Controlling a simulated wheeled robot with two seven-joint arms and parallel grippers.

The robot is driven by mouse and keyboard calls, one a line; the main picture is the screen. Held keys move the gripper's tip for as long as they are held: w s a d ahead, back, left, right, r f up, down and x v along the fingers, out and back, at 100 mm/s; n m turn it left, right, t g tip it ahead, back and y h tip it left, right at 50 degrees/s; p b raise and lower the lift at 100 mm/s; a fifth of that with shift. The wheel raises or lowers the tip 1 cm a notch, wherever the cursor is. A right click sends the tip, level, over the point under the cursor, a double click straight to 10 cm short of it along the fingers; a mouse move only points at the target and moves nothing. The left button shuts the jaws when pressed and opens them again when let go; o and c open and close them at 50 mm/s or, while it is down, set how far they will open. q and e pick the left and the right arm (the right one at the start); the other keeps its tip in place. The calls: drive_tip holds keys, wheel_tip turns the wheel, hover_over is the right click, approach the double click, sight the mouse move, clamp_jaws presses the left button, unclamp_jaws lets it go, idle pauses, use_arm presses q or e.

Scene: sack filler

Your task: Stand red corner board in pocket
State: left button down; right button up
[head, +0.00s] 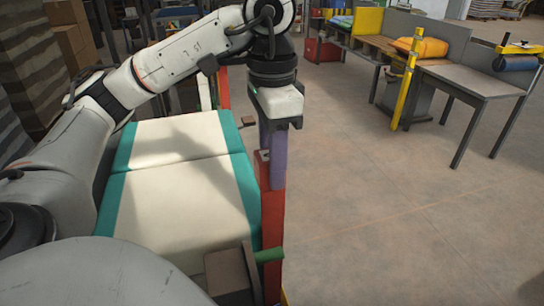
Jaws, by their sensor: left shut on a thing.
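My left gripper (281,121) points down at the near right corner of the sack stack. It is shut on the top of an upright purple board (275,158). Directly below, the purple meets a red upright corner piece (272,215), which runs down along the stack's right side. I cannot tell whether the purple part stands inside the red piece or is joined to it. A second red upright (222,87) shows at the far corner of the stack. The pocket cannot be made out clearly. My right gripper is not in view.
Cream sacks with teal bands (185,175) lie stacked under my left arm. A brown block (228,272) and a green handle (268,255) sit at the near right corner. A grey table (475,80) and a yellow post (404,92) stand at the back right. The floor between is clear.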

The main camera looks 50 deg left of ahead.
use_arm(q)
drive_tip(key=shift+f+b, duration=1.65)
drive_tip(key=shift+f, duration=0.6)
drive_tip(key=shift+f+b, duration=1.05)
drive_tip(key=shift+f, duration=0.05)
drive_tip(key=c, duration=1.1)
unclamp_jaws()
